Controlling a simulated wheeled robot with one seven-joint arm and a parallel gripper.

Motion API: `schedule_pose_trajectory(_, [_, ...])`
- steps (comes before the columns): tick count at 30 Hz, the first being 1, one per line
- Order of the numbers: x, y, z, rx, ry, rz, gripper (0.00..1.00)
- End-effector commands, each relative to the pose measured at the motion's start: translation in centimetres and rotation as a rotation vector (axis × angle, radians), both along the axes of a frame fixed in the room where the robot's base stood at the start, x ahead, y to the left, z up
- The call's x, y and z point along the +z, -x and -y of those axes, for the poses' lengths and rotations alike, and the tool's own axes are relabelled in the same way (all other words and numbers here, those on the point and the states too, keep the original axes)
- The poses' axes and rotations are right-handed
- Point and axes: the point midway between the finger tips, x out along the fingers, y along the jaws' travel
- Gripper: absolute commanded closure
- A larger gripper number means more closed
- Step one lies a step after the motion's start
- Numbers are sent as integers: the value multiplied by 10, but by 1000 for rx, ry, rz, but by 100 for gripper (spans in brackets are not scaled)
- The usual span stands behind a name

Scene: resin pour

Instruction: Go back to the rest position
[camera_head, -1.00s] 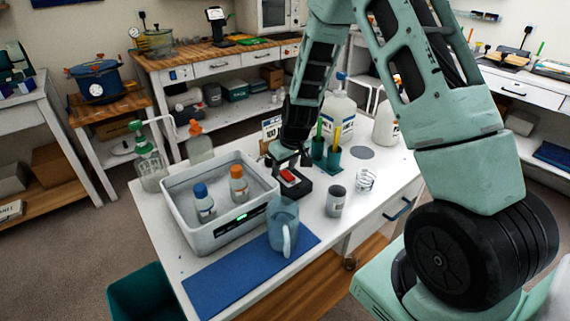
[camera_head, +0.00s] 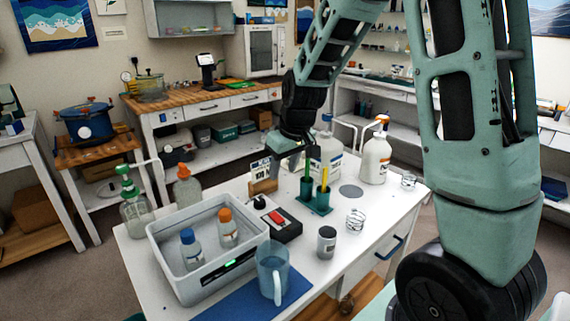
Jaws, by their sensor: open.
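My gripper (camera_head: 293,150) is in the middle of the head view, at the end of my green arm. It hangs above the back part of the white table (camera_head: 342,232), close to the small calendar stand and the green cups. Its jaws are open, and nothing shows between them. My arm rises from the lower right and bends over the table from above.
On the table stand a grey tub (camera_head: 197,283) with two bottles, a blue jug (camera_head: 271,270), a grey cup (camera_head: 326,242), green tool cups (camera_head: 318,200), a white spray bottle (camera_head: 375,160) and pump bottles at left. A wooden bench (camera_head: 208,104) stands behind.

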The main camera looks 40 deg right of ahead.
Motion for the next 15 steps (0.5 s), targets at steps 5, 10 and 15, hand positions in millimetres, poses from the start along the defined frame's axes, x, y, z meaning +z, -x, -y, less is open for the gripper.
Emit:
schedule_pose_trajectory(5, [8, 3, 0, 1, 0, 0, 55])
schedule_pose_trajectory(10, [9, 3, 0, 1, 0, -1, 55])
schedule_pose_trajectory(15, [8, 3, 0, 1, 0, 0, 55])
